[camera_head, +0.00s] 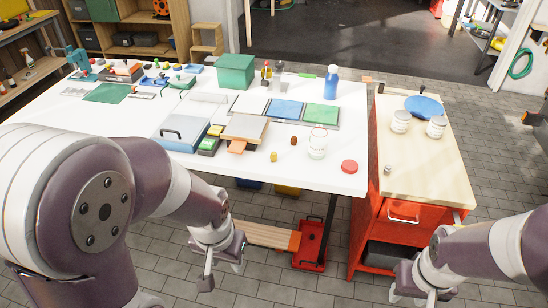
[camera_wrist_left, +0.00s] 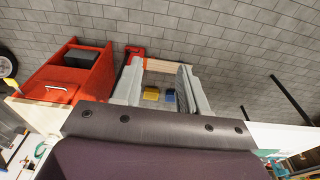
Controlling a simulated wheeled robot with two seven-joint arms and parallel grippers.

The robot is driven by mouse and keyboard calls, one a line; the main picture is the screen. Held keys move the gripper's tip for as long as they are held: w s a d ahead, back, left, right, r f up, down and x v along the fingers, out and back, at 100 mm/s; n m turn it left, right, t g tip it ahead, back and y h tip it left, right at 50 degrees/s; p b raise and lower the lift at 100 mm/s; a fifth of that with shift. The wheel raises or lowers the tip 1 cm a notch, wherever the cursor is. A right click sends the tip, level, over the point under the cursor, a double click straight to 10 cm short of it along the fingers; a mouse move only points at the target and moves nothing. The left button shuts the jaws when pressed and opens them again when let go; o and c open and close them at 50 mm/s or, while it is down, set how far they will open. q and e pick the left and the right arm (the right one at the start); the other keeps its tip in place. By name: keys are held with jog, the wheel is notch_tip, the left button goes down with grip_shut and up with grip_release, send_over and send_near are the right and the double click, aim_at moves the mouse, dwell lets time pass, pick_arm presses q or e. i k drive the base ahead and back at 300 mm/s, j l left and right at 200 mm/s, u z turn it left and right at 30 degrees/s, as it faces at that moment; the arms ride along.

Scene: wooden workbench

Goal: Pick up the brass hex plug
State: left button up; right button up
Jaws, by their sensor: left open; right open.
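A small yellow-gold piece (camera_head: 273,156), which looks like the brass hex plug, stands on the white tabletop (camera_head: 300,178) near its front edge. A small brown piece (camera_head: 293,141) is just behind it to the right. My left gripper (camera_head: 222,274) is open and empty, below and in front of the table edge, apart from the plug. Its two spread fingers also show in the left wrist view (camera_wrist_left: 160,92), with floor beyond them; the plug is not visible there. My right gripper (camera_head: 421,298) is open at the bottom edge, in front of the red cabinet.
A clear jar (camera_head: 317,143) and a red lid (camera_head: 349,167) are right of the plug. A wood-topped block (camera_head: 246,128) and blue case (camera_head: 182,134) are to its left. The red cabinet (camera_head: 365,228) stands right of the table. Bare tabletop lies in front of the plug.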

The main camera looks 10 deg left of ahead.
aim_at(273, 156)
jog(key=i+j+z, duration=0.15)
jog(key=i, duration=0.3)
jog(key=i+j+z, duration=0.15)
jog(key=i, duration=0.35)
jog(key=i+j+z, duration=0.15)
jog(key=i+j, duration=0.2)
jog(key=i, duration=0.1)
